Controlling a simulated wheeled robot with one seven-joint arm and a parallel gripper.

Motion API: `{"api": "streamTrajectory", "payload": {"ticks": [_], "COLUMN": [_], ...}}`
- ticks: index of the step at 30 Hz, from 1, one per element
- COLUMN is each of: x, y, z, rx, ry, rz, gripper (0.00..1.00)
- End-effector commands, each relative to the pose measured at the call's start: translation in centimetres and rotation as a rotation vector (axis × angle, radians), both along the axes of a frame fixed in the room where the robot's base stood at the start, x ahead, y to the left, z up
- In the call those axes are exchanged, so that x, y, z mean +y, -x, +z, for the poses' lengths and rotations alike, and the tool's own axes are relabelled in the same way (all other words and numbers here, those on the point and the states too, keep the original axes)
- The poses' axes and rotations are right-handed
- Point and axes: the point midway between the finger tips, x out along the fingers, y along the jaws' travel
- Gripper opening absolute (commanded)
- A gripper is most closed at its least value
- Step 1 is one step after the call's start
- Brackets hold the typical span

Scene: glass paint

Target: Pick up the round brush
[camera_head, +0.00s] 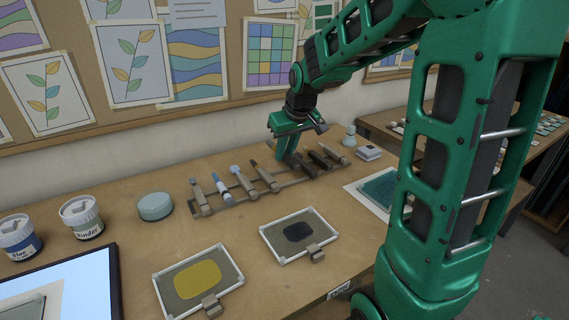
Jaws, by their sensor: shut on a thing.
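My gripper (290,152) is over the right half of a tool rack (232,199) on the wooden table. It points down, with its fingers shut on a slim tool (300,165), which I take to be the round brush. The tool is mostly hidden by the fingers, and its tip is too small to make out. It appears to be still at the rack; I cannot tell whether it is lifted clear. Several other tools lie side by side in the rack, including a blue-and-white one (221,188) to the left and a dark one (319,160) close on the right.
Two framed panels, one with yellow paint (197,280) and one with dark paint (299,233), lie in front. Paint jars (82,217), a round pale-green container (155,206) and a screen (60,298) are left. A teal panel (381,190) and small white box (368,153) are right.

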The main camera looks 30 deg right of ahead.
Motion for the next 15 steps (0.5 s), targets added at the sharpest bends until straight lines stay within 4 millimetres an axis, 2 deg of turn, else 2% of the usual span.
{"api": "streamTrajectory", "payload": {"ticks": [1,6,15], "x": [1.6,5.3,9.7], "y": [0.4,1.7,3.1], "z": [0.7,2.9,5.7], "rx": [-0.002,-0.001,0.001], "ry": [0.000,0.000,0.000], "rz": [0.012,0.012,0.008], "gripper": [0.00,0.00,0.00]}}
